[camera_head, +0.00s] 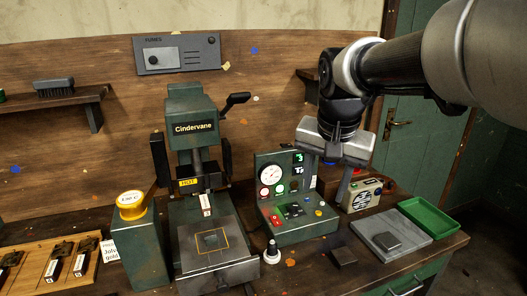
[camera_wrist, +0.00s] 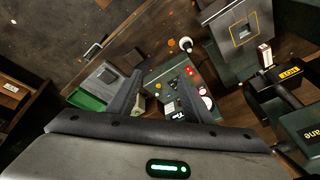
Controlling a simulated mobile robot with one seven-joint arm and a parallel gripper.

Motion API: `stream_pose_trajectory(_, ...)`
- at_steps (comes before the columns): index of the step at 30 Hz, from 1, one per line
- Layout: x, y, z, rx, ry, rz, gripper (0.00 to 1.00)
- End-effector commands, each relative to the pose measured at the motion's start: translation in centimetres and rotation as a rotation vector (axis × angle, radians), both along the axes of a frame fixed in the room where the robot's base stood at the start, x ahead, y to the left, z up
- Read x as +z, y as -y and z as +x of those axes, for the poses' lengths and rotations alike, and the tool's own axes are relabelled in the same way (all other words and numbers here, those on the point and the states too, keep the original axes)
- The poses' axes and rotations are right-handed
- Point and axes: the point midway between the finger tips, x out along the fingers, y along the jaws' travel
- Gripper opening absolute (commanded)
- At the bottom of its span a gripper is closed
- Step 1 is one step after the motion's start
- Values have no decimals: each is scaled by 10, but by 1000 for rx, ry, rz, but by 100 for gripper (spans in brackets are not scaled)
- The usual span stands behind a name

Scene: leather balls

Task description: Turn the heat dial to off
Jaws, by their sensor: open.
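The green control box (camera_head: 312,231) stands on the bench right of the press. Its upright face carries a round white gauge (camera_head: 271,173), lit indicators and small green displays. Its sloping top has a dark knob (camera_head: 292,210), likely the heat dial, among red, yellow and blue buttons; its setting is too small to read. My gripper (camera_head: 332,172) is open and empty, above and behind the box's right side, pointing down. In the wrist view, its two fingers (camera_wrist: 159,82) are spread, with the control box (camera_wrist: 189,76) below, between and beyond them. The fingers touch nothing that I can see.
A radio-like box (camera_head: 361,196), a green tray (camera_head: 430,216) and a grey plate (camera_head: 374,223) lie to the right. A small black-and-white stamp (camera_head: 272,252) stands in front.

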Motion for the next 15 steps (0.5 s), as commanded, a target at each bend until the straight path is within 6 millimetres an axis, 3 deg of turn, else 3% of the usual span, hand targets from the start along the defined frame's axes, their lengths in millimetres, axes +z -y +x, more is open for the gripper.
stream_pose_trajectory(1, -25, -4, 23, -47, -18, -19, 46)
stream_pose_trajectory(5, -65, -14, 83, -211, -30, -99, 46)
stream_pose_trajectory(9, -104, -41, 143, -367, 30, -225, 46)
stream_pose_trajectory(15, -136, -98, 197, -497, 194, -370, 46)
